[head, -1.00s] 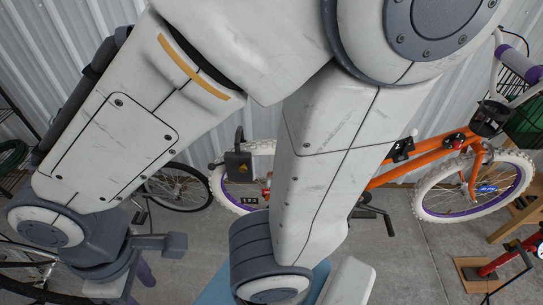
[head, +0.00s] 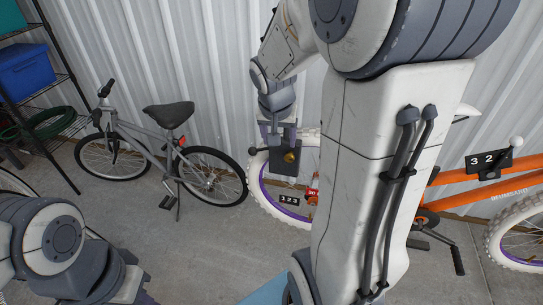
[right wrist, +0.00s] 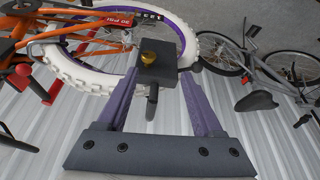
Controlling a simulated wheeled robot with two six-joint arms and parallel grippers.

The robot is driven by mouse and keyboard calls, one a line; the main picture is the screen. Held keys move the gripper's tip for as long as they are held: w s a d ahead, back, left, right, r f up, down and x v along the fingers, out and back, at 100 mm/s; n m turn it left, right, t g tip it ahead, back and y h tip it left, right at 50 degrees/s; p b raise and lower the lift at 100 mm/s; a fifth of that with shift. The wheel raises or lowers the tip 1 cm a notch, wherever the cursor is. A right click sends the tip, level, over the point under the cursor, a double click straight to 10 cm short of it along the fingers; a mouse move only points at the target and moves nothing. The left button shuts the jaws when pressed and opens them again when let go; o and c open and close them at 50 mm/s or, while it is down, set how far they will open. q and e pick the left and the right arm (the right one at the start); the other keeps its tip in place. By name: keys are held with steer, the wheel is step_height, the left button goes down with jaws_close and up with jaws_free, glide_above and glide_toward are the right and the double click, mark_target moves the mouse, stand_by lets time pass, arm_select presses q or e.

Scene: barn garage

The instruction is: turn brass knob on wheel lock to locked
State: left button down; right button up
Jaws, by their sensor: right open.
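The wheel lock (head: 283,170) is a dark box at the white-tyred wheel of the orange bike, with a brass knob (head: 290,157) on its face. In the right wrist view the brass knob (right wrist: 149,59) stands on the dark lock box (right wrist: 158,74). My right gripper (head: 277,138) is open, its purple fingers pointing down at the lock. In the right wrist view this gripper (right wrist: 159,78) has one finger toward each side of the box; I cannot tell whether they touch it. The knob shows clear and ungripped. My left gripper's fingers are not clearly visible; part of that arm shows at lower left.
The orange bike (head: 450,178) leans along the corrugated wall, partly hidden by my arm. A grey bicycle (head: 160,150) stands left of the lock. A shelf rack with a blue bin (head: 25,72) is at far left. Concrete floor (head: 190,255) is open in front.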

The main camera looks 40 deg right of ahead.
mark_target(289, 156)
arm_select(q)
step_height(289, 156, down, 3)
steer(key=shift+r+b, duration=0.2)
steer(key=shift+b, duration=0.75)
arm_select(e)
steer(key=shift+m, duration=0.5)
steer(key=d+x, duration=0.1)
steer(key=x, duration=0.6)
steer(key=d+x, duration=0.1)
steer(key=x, duration=0.3)
steer(key=shift+s+d, duration=0.2)
steer(key=shift+d, duration=0.25)
steer(key=shift+c, duration=0.3)
steer(key=shift+f+h, duration=0.1)
steer(key=shift+h, duration=0.2)
jaws_close()
